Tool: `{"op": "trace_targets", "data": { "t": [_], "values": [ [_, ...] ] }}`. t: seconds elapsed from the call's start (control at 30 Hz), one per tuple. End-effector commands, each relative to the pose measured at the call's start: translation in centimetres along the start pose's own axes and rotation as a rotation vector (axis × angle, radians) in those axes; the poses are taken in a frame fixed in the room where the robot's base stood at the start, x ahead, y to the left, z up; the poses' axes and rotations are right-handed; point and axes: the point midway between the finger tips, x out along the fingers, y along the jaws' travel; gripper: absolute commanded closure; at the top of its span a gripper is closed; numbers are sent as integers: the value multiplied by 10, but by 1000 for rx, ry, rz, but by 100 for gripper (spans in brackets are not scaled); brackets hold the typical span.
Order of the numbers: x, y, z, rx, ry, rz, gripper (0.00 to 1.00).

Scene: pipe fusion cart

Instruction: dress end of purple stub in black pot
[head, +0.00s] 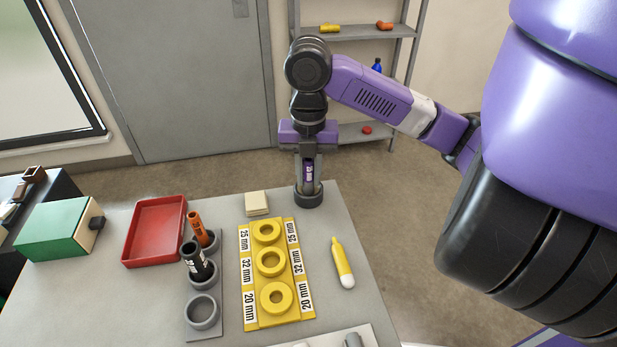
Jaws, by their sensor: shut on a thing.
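My gripper (308,178) is at the back right of the table, pointing straight down. It is shut on the purple stub (309,171), which stands upright between the fingers. The black pot (308,200) sits on the table near its back right corner, directly below the gripper. The fingertips and the stub's lower end are at the pot's mouth. I cannot tell how deep the end is in the pot.
A grey rack (203,331) holds an orange stub (197,229) and a black stub (194,260); its front cup is empty. A yellow gauge board (252,285), yellow marker (342,264), beige block (257,203) and red tray (138,257) are also on the table.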

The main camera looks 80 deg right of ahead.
Motion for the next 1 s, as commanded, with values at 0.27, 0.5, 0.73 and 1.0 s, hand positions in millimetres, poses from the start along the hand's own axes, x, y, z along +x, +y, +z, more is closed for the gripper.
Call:
{"op": "trace_targets", "data": {
  "t": [0.27, 0.5, 0.73, 1.0],
  "values": [
    [2, 0, 1, -162, -2, -1, 100],
    [0, 0, 0, -271, -2, 0, 100],
    [-3, 0, 0, -190, 0, 0, 100],
    [-2, 0, 0, 45, 0, 0, 100]
  ]
}}
